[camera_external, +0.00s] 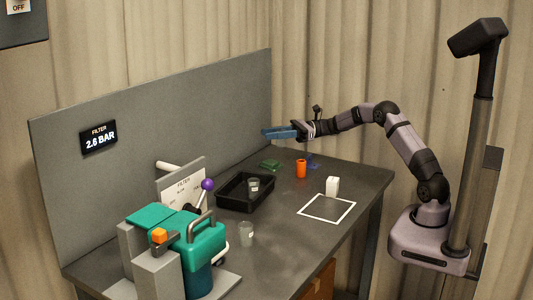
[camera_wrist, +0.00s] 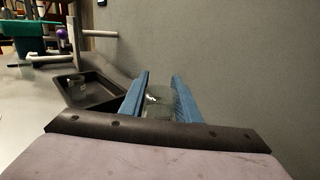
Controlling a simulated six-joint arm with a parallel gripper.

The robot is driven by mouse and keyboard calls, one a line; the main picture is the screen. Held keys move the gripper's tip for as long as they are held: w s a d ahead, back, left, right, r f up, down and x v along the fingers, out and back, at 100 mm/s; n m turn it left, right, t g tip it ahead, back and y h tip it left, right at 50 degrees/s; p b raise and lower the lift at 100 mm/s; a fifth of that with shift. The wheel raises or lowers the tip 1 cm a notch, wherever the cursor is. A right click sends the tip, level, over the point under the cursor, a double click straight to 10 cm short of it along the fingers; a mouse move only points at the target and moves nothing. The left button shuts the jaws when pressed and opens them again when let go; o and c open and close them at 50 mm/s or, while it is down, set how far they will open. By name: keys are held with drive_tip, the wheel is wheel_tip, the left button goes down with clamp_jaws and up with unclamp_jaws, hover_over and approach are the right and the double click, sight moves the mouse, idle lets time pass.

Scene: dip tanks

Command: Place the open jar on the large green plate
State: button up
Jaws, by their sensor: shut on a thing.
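My gripper (camera_external: 280,133) has blue fingers and is raised above the far part of the table, near the grey back panel. In the wrist view, the fingers are closed on a see-through greyish jar (camera_wrist: 158,101) with a small white mark. Its rim and contents cannot be made out, and it is not distinct in the external view. A dark green flat thing (camera_external: 270,165), perhaps the green plate, lies on the table below my gripper. Its size is hard to judge. Another clear jar (camera_external: 253,185) stands in the black tray, and one (camera_external: 246,234) stands on the table in front.
The black tray (camera_external: 230,202) also shows in the wrist view (camera_wrist: 75,87). An orange cup (camera_external: 301,169), a blue thing (camera_external: 312,162) and a white block (camera_external: 332,186) stand toward the right, near a white square outline (camera_external: 327,219). A teal machine (camera_external: 203,247) fills the front left.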

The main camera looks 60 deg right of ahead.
sight(280, 146)
drive_tip(key=shift+w+a+r+b, duration=0.65)
drive_tip(key=shift+w+r+b, duration=0.35)
drive_tip(key=shift+w+r, duration=1)
drive_tip(key=shift+f, duration=5.05)
drive_tip(key=shift+f, duration=0.15)
drive_tip(key=o, duration=1)
drive_tip(key=shift+b+v, duration=0.45)
drive_tip(key=shift+v, duration=3.35)
